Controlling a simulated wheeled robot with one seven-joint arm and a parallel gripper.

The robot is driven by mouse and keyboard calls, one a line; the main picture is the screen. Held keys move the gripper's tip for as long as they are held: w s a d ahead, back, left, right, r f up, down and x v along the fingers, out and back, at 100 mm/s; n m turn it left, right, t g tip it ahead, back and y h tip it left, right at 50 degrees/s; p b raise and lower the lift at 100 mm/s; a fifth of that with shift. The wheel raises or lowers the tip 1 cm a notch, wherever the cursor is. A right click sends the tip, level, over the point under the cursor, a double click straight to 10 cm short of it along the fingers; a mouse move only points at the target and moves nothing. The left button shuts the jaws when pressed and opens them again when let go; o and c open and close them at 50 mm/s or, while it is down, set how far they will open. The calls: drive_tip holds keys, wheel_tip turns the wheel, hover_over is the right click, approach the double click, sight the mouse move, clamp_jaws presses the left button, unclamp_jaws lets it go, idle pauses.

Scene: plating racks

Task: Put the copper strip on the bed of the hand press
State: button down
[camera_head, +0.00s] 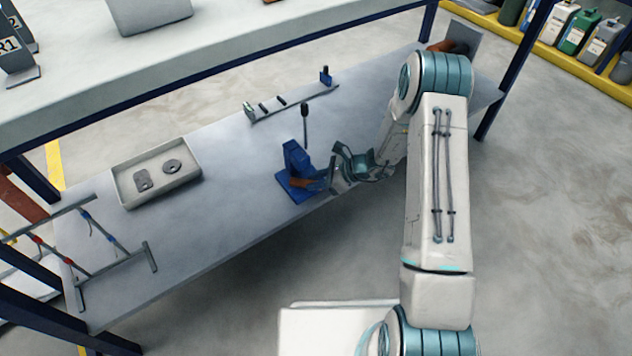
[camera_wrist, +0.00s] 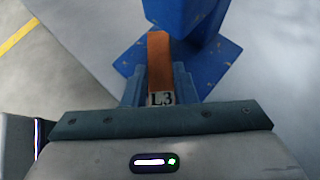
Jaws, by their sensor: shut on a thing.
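The copper strip (camera_wrist: 159,62) is brown-orange and sticks out ahead of my gripper (camera_wrist: 159,92) in the wrist view, with a tag marked L3 at its near end. My gripper is shut on that end. The strip's far end lies over the blue base of the hand press (camera_wrist: 195,55), beside its upright. I cannot tell whether the strip touches the bed. In the head view the blue hand press (camera_head: 296,160) stands on the bench with its dark lever up. The strip (camera_head: 301,183) shows there at the press's front, with my gripper (camera_head: 328,180) at its right.
A tray (camera_head: 126,191) with two grey metal parts sits left on the grey bench (camera_head: 225,165). A rail with small dark pieces (camera_head: 292,104) lies behind the press. A wire rack (camera_head: 115,262) stands at the left end. A shelf (camera_head: 250,40) overhangs the back.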

drive_tip(key=c, duration=1.2)
unclamp_jaws()
drive_tip(key=shift+f, duration=0.1)
drive_tip(key=shift+o, duration=0.2)
drive_tip(key=shift+r, duration=0.2)
drive_tip(key=p+v, duration=0.5)
drive_tip(key=v, duration=0.7)
drive_tip(key=s+a+r+n+g+h, duration=0.1)
drive_tip(key=s+r+n+g+h, duration=0.1)
drive_tip(key=s+r+n, duration=0.45)
drive_tip(key=s+a+r+n+g+h, duration=0.1)
drive_tip(key=s+r+n+h, duration=0.15)
drive_tip(key=r, duration=0.65)
drive_tip(key=s+d+r+n+t+h, duration=0.1)
drive_tip(key=s+d+r+n+h, duration=0.2)
drive_tip(key=s+r+n, duration=0.2)
drive_tip(key=s+d+r+n+t+h, duration=0.1)
drive_tip(key=s+d+r+n+h, duration=0.2)
drive_tip(key=s, duration=0.7)
drive_tip(key=r+n, duration=0.2)
drive_tip(key=n, duration=0.1)
drive_tip(key=shift+s, duration=0.15)
